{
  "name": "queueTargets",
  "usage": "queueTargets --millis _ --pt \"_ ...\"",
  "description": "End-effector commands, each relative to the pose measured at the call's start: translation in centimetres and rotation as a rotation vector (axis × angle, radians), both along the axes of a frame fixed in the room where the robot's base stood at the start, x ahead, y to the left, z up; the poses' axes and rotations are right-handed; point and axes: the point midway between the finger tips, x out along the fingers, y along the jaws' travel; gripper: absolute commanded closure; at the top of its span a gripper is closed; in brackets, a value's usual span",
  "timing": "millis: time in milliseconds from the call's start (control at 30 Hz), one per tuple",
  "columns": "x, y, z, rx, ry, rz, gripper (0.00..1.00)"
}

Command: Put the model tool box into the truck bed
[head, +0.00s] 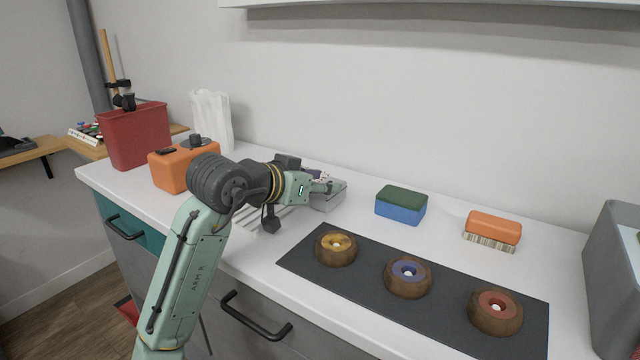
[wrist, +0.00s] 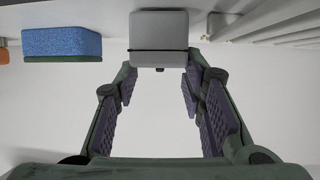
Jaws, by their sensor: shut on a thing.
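A small grey box (head: 329,199), which looks like the model tool box, is on or just above the white counter in the middle. My gripper (head: 324,187) reaches it from the left. In the wrist view the grey box (wrist: 158,32) sits between the fingertips of my gripper (wrist: 158,64), which is shut on it. The head view does not show clearly whether the box touches the counter. I cannot make out a truck bed; my arm hides part of the counter behind it.
A blue and green sponge (head: 401,205) and an orange brush (head: 492,229) lie to the right. A dark mat (head: 350,287) in front holds three wheels. A slatted rack (head: 250,216) lies under my arm. An orange container (head: 172,171) and red bin (head: 136,138) stand left.

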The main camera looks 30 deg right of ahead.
Motion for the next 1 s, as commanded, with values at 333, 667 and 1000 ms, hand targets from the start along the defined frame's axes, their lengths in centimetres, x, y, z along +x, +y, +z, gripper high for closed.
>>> queueTargets --millis 333,667,1000 --pt "0.0 0.0 -0.3 0.000 0.000 -0.001 0.47" --pt "0.0 0.0 -0.2 0.000 0.000 -0.001 0.43" --pt "-1.1 3.7 1.7 -0.002 -0.002 0.003 0.43"
